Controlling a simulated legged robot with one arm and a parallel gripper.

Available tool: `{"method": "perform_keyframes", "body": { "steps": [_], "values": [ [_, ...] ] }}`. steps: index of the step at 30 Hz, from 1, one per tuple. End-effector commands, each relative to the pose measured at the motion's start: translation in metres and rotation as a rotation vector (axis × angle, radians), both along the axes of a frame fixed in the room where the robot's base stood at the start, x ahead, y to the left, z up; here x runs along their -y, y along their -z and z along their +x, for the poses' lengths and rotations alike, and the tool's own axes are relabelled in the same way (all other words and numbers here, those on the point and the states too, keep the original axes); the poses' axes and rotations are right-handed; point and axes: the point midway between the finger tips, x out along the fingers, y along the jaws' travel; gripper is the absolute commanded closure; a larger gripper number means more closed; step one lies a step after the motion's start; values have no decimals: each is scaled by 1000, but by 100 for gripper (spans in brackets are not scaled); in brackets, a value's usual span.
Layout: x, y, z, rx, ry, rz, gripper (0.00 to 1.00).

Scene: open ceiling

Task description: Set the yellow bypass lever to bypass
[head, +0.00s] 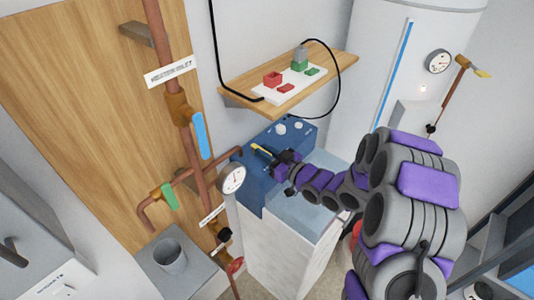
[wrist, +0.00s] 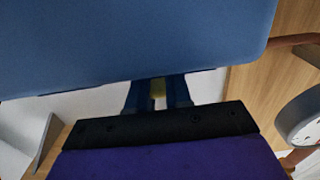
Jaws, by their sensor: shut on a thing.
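The yellow bypass lever (head: 259,148) sticks out at the front of the blue unit (head: 252,180) in the head view. My gripper (head: 271,156) is at the lever, with its fingers shut on it. In the wrist view, a small piece of the yellow lever (wrist: 158,90) shows between the two dark blue fingertips (wrist: 158,97). The blue body (wrist: 140,40) fills the upper part of that view. The lever's pivot and any position marks are hidden or too small to read.
Copper pipes with a gauge (head: 232,178), a blue handle (head: 199,135) and a green handle (head: 168,197) stand to the left. A wooden shelf (head: 235,85) with red and green blocks is above. A white tank (head: 385,60) stands behind. A grey cup (head: 170,256) is at lower left.

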Motion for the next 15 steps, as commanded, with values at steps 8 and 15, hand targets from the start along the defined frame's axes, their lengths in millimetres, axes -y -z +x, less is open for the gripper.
{"method": "perform_keyframes", "body": {
  "steps": [8, 15],
  "values": [
    [1, -3, 1, 6, 5, 4, 67],
    [1, -2, 0, 5, 2, 3, 55]
  ]
}}
